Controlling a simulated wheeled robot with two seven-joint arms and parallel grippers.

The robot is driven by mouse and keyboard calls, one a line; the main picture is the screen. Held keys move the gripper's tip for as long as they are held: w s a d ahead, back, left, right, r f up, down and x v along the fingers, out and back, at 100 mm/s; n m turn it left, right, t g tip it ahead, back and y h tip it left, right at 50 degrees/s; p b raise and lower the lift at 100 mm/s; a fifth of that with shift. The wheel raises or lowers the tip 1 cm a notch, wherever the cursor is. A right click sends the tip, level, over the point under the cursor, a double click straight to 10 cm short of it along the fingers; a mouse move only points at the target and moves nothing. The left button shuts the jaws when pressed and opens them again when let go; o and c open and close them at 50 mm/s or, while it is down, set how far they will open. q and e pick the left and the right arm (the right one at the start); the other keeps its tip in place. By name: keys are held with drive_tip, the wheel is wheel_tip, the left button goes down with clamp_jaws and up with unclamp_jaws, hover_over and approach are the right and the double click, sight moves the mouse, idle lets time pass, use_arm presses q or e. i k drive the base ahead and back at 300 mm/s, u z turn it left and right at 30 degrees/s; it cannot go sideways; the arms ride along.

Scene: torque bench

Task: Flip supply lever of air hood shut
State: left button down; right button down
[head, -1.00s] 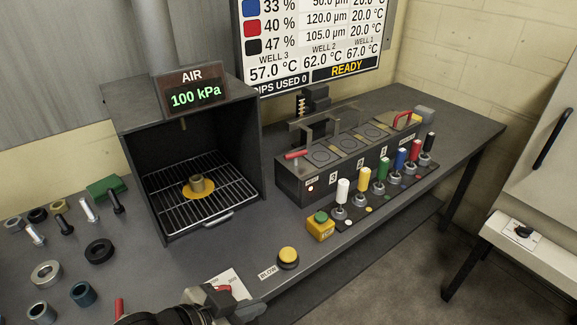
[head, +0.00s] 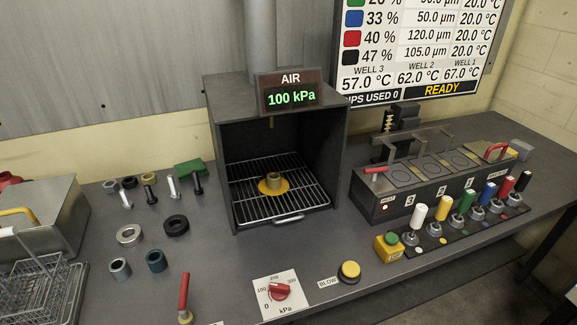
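The air hood (head: 225,130) is a dark open-fronted box with a wire rack inside. A brass-coloured ring (head: 272,181) sits on a yellow disc on the rack. The AIR display (head: 290,96) on its top reads 100 kPa. The supply lever (head: 184,291) has a red handle standing up from a brass-coloured base, near the bottom edge, left of the pressure dial. The red dial knob (head: 279,290) sits on a white scale plate marked in kPa. Neither of my grippers is in view.
A yellow BLOW button (head: 349,271) stands right of the dial. Several rings and bolts lie left of the hood, including a dark ring (head: 176,225). A wire basket (head: 35,285) is at far left. A heater unit with coloured levers (head: 418,216) stands at right.

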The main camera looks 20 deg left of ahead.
sight(182, 303)
drive_tip(key=u, duration=3.75)
drive_tip(key=k, duration=0.45)
drive_tip(key=z, duration=1.4)
